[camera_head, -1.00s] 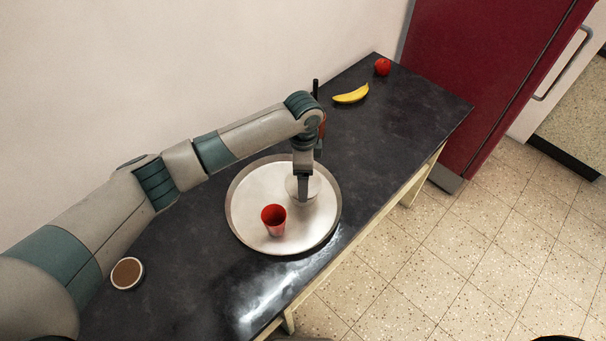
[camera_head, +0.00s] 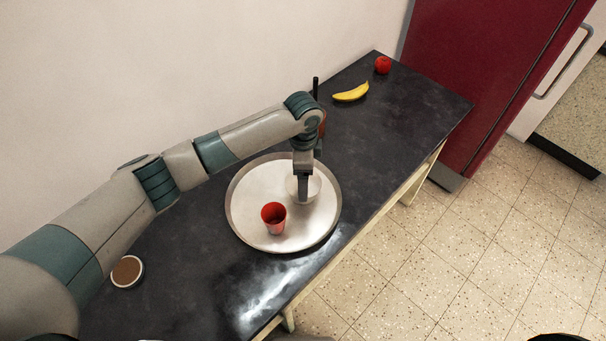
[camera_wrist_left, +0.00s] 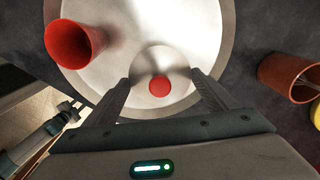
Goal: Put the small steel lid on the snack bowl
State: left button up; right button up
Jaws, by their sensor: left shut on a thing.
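The small steel lid (camera_head: 314,188) is a pale round disc over the large steel tray, behind the red tumbler. In the left wrist view it has a round red knob (camera_wrist_left: 159,87). My left gripper (camera_head: 303,200) points down at the lid, and its fingers (camera_wrist_left: 160,80) stand on either side of the knob, shut on the lid. I cannot tell whether the lid touches the tray. The snack bowl (camera_head: 127,272), taken to be the small white-rimmed bowl with brown contents, sits at the left of the dark table, uncovered. My right gripper is not in view.
The steel tray (camera_head: 245,220) holds a red tumbler (camera_head: 274,219) close to my gripper. A reddish container (camera_wrist_left: 285,78) with a dark upright item (camera_head: 316,88) stands behind my wrist. A banana (camera_head: 351,93) and a red apple (camera_head: 383,66) lie at the far end.

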pick_arm(q)
jog(key=shift+f, duration=0.45)
jog(key=o, duration=1.1)
jog(key=shift+r, duration=0.1)
jog(key=shift+r+b, duration=0.35)
jog(key=shift+r, duration=0.2)
notch_tip(320, 180, up, 16)
jog(key=b, duration=0.4)
jog(key=shift+s, duration=0.15)
